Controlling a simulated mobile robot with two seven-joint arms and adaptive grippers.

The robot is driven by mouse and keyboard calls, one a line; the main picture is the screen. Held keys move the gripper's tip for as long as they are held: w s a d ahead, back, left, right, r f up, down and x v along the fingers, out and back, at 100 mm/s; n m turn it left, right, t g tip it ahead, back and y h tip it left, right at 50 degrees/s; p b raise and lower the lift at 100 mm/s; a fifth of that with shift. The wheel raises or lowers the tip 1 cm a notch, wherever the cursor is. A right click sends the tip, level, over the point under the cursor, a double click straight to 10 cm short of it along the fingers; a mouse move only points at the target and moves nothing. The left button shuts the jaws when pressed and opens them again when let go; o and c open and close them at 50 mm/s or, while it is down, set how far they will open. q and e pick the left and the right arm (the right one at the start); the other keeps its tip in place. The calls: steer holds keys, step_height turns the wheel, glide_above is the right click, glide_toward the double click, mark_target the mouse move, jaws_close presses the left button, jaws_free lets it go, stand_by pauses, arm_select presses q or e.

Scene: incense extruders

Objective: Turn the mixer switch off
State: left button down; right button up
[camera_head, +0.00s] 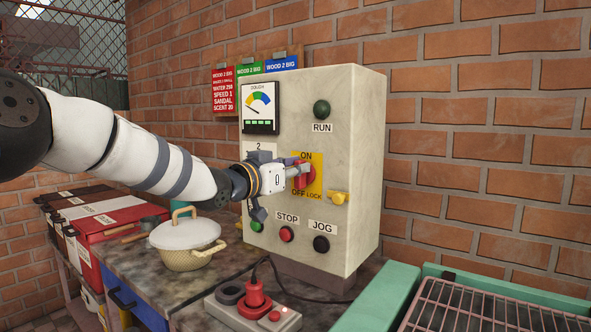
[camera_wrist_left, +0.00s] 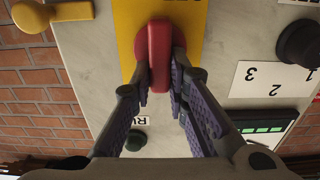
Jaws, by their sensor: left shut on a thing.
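The mixer switch is a red handle (camera_head: 305,180) on a yellow plate (camera_head: 316,176) with ON above and OFF below, on the front of a grey control box (camera_head: 359,130). My left gripper (camera_head: 296,170) reaches it from the left and covers part of it. In the left wrist view the red handle (camera_wrist_left: 159,45) stands in line with the long side of the yellow plate (camera_wrist_left: 126,25). There my left gripper's fingers (camera_wrist_left: 160,78) are shut on the handle, one on each side. My right gripper is in neither view.
A yellow lock knob (camera_head: 338,198) sits right of OFF. STOP (camera_head: 287,234) and JOG (camera_head: 321,244) buttons are below, and the RUN lamp (camera_head: 322,110) above. A lidded pot (camera_head: 187,255) stands below my arm. A red plug (camera_head: 254,298) and wire rack (camera_head: 460,305) are in front.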

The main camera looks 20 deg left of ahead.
arm_select(q)
steer(key=shift+w+a+f+n+b, duration=0.1)
steer(key=shift+a+f+n+b, duration=0.2)
steer(key=shift+n, duration=2.65)
steer(key=shift+w+a+f+n+b, duration=0.15)
steer(key=shift+f+n+b, duration=0.2)
steer(key=shift+n, duration=2.65)
steer(key=shift+w+a+f+n+b, duration=0.1)
steer(key=shift+a+f+n+b, duration=0.2)
steer(key=shift+n, duration=2.65)
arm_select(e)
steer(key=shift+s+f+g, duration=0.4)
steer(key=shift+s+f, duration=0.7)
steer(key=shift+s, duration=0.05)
arm_select(q)
steer(key=shift+s+d, duration=0.1)
steer(key=c, duration=1.6)
jaws_free()
steer(key=shift+o, duration=0.2)
